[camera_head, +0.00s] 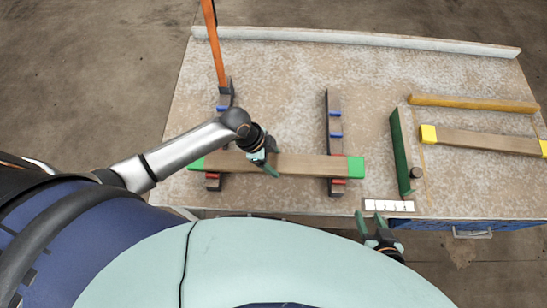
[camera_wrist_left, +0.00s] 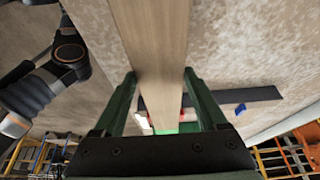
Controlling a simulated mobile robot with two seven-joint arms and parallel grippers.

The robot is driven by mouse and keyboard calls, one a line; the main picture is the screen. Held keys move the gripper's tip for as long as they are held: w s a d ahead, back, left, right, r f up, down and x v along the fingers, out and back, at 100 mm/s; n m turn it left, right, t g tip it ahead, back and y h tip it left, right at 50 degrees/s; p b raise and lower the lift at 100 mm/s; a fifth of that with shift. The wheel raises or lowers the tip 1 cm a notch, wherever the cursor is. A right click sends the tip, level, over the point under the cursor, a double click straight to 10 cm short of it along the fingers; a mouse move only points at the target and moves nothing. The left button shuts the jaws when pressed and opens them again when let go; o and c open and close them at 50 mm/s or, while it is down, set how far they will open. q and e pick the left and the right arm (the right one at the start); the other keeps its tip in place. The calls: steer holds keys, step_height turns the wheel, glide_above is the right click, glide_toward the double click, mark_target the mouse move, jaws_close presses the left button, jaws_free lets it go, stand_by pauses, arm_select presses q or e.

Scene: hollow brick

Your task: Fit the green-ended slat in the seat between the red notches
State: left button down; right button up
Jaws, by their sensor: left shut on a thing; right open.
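The green-ended slat (camera_head: 300,164) is a wooden board with green ends, lying left to right across two dark rails near the table's front. My left gripper (camera_head: 266,160) is shut on it left of its middle; the slat also shows between the fingers in the left wrist view (camera_wrist_left: 160,50). Red notches (camera_head: 338,184) show at the slat's front edge on the right rail (camera_head: 335,115), and red marks (camera_head: 212,176) show on the left rail (camera_head: 225,98). Whether the slat is down in the seat or just above it, I cannot tell. My right gripper (camera_head: 371,222) is open and empty off the table's front edge.
Blue notches (camera_head: 336,136) sit farther up the rails. An orange post (camera_head: 214,45) rises at the left rail's far end. A green upright board (camera_head: 402,150), a yellow-ended slat (camera_head: 485,142) and a yellow bar (camera_head: 472,103) occupy the right side. A numbered white strip (camera_head: 388,206) lies at the front edge.

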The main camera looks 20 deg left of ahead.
arm_select(q)
steer(key=shift+f, duration=0.45)
stand_by(0.3)
jaws_free()
steer(key=p+v, duration=0.1)
steer(key=v, duration=1.1)
steer(key=shift+r, duration=0.25)
steer(key=shift+a, duration=0.1)
steer(key=d+f+n+t, duration=0.1)
steer(key=n, duration=0.1)
steer(key=d+f+n+t, duration=0.1)
steer(key=n, duration=0.1)
steer(key=d+f+n+t+h, duration=0.1)
steer(key=f+t, duration=0.1)
steer(key=shift+s+d+n+p, duration=0.3)
steer(key=shift+n+p, duration=0.05)
steer(key=shift+n, duration=0.05)
steer(key=s+a+f+n+t+y, duration=0.2)
steer(key=s+a+f+n+t, duration=0.1)
steer(key=s+n, duration=0.3)
steer(key=shift+s+a+n+t+y, duration=0.2)
steer(key=shift+a+n+t+y, duration=0.3)
steer(key=shift+a, duration=0.35)
